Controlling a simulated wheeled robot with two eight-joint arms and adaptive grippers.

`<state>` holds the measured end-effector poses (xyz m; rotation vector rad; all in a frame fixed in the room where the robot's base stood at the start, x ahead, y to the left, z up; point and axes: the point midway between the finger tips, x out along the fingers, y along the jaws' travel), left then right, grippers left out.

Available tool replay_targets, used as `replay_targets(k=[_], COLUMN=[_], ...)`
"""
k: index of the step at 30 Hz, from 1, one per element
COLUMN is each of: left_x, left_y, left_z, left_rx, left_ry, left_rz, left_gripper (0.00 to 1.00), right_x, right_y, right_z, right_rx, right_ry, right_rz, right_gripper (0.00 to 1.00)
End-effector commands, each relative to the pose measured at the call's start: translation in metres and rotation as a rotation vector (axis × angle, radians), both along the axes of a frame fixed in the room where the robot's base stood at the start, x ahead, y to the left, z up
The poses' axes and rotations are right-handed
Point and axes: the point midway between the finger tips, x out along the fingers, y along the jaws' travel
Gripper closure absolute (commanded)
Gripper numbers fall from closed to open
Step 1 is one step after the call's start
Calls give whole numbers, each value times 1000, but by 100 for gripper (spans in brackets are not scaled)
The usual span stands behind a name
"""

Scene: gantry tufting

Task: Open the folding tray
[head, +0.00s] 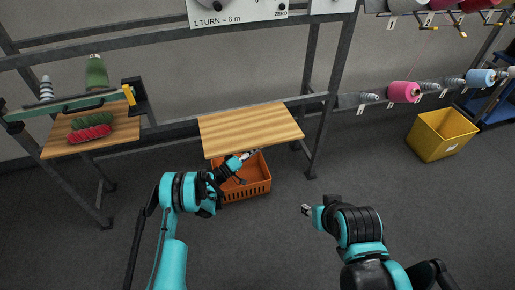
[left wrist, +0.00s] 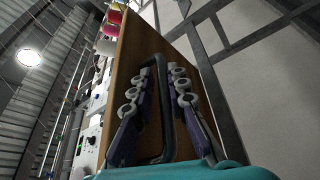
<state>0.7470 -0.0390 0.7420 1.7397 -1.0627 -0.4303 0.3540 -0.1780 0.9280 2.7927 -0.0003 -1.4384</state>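The folding tray (head: 250,128) is a light wooden board on the dark gantry frame, its top facing up and looking about level in the head view. My left gripper (head: 250,155) is at its front edge, above the orange crate. In the left wrist view, the wooden board (left wrist: 140,45) rises close ahead of the left gripper (left wrist: 160,75). Its two fingers stand apart, with a dark bent bar (left wrist: 163,155) between them; whether they touch it I cannot tell. My right gripper (head: 306,210) is over bare floor, away from the tray, too small to judge.
An orange crate (head: 262,187) stands on the floor beneath the tray's front edge. A second wooden shelf (head: 60,140) with green and red yarn is at left. A yellow bin (head: 440,135) stands at right, below yarn cones (head: 403,92). The middle floor is clear.

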Motion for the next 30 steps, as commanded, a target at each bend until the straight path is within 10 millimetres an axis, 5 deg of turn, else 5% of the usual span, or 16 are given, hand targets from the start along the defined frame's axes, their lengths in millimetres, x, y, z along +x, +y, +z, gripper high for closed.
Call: replay_targets(k=[11, 21, 30], left_x=[-1, -31, -41], left_y=[3, 47, 62], left_z=[0, -11, -14], left_rx=[-1, -1, -2], left_ry=[1, 1, 1], left_rz=[2, 3, 1], left_gripper=[81, 81, 81], right_x=[0, 0, 0], right_y=[0, 0, 0], right_z=[0, 0, 0], right_rx=[0, 0, 0], right_ry=[0, 0, 0], right_rz=[0, 0, 0], right_gripper=[60, 60, 60])
